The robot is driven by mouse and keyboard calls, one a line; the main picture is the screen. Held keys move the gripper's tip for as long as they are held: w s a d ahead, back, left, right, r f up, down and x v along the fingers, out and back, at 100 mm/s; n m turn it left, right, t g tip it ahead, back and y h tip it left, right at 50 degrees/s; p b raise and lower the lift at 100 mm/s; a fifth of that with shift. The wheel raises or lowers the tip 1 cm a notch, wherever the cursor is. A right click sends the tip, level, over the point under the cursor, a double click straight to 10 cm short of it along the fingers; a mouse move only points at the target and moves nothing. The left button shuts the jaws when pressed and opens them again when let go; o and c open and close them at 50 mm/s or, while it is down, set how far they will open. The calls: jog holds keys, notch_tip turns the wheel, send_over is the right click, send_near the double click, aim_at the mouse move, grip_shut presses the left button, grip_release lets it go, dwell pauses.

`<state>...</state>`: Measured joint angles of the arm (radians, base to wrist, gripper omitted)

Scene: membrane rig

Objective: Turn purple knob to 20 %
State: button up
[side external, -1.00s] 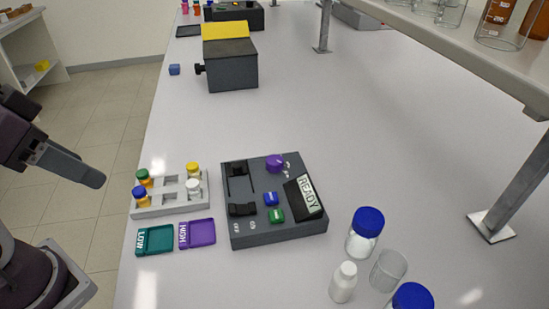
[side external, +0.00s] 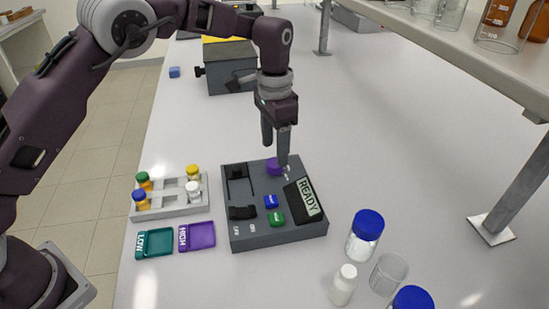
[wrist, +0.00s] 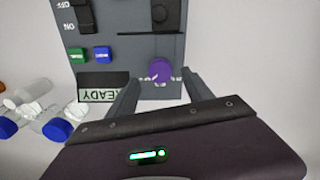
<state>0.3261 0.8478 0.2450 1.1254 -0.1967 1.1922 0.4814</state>
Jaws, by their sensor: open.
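The purple knob (side external: 273,166) sits at the top right of the dark control box (side external: 240,218). It also shows in the wrist view (wrist: 160,69), between my fingers. My gripper (side external: 276,150) is above the knob with its fingers pointing down. In the wrist view my gripper (wrist: 158,82) is open, with one finger on each side of the knob and apart from it. In the side view a finger partly hides the knob. The box's display (side external: 305,197) reads READY. The scale marks around the knob are too small to read.
The box also has a blue button (side external: 271,201), a green button (side external: 276,219) and black sliders. A vial rack (side external: 172,207), teal tray (side external: 154,244) and purple tray (side external: 197,236) stand left. Blue-capped bottles (side external: 365,235) and a glass (side external: 388,274) stand right. The bench behind is mostly clear.

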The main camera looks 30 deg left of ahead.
aim_at(275, 166)
notch_tip(275, 166, down, 4)
jog(key=shift+f, duration=0.1)
grip_shut()
